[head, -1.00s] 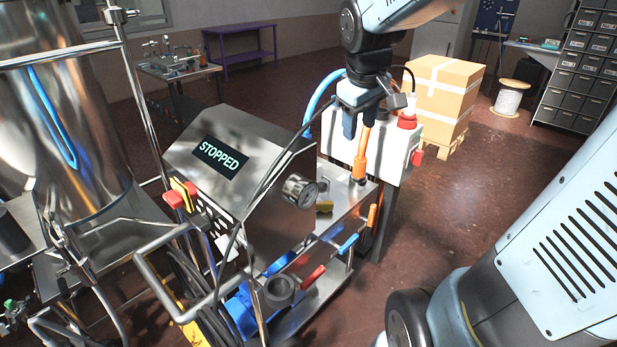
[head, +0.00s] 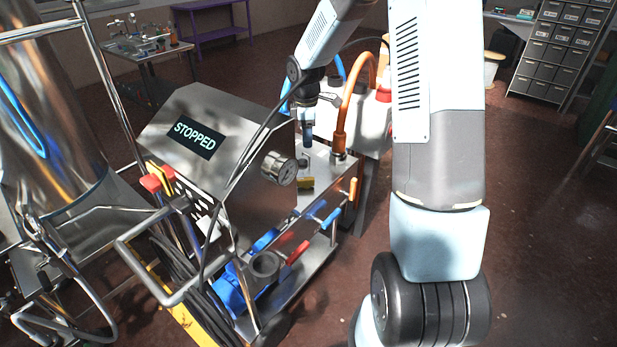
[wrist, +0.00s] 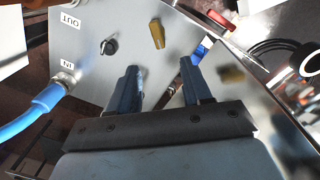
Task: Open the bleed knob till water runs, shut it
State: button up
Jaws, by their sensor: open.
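My gripper (head: 307,142) is above the steel deck of the cart, beside the orange hose. In the wrist view its two blue fingers (wrist: 160,66) are apart with nothing between them. A small dark round knob (wrist: 109,46) with a pale mark sits on the steel plate (wrist: 85,75), beyond the left finger; it may be the bleed knob. A brass-yellow lever (wrist: 157,33) lies beyond the gap between the fingers and also shows in the head view (head: 306,184). Neither is touched. No running water is visible. The display (head: 196,139) reads STOPPED.
A pressure gauge (head: 280,168) juts from the control box. An orange hose (head: 345,115) arches close to my gripper. A blue hose (wrist: 47,97) joins the port marked IN. Red (head: 298,252) and blue (head: 331,217) handles line the cart's side. A steel tank (head: 50,120) stands left.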

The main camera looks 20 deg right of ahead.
jog(key=n, duration=0.1)
send_over(305, 178)
notch_tip(305, 178, down, 5)
notch_tip(305, 178, down, 14)
jog(key=shift+r, duration=0.2)
jog(key=shift+c, duration=0.5)
